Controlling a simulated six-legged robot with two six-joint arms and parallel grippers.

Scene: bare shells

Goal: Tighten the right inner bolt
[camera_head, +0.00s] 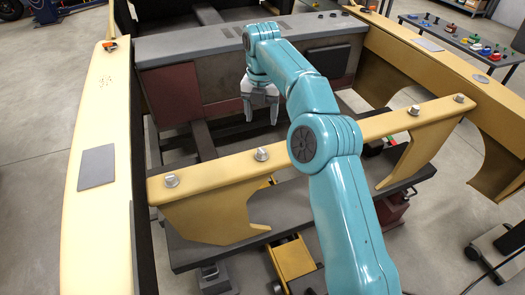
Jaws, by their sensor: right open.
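The yellow crossbar (215,167) runs across the middle, with bolts along its top. The right inner bolt (414,110) is a silver hex head standing upright on the bar, to the right of my teal right arm. The left inner bolt (261,154) is just left of the arm, and an outer bolt is at each end (171,181) and (459,98). My right gripper (261,117) hangs pointing down beyond the bar, open and empty, well left of the right inner bolt. My arm hides part of the bar. My left gripper is not in view.
Long yellow beams stand at left (98,220) and right (440,62). A grey crossmember (215,45) spans the back. A dark table (440,35) with small coloured items is at the upper right. Space above the bar's right half looks clear.

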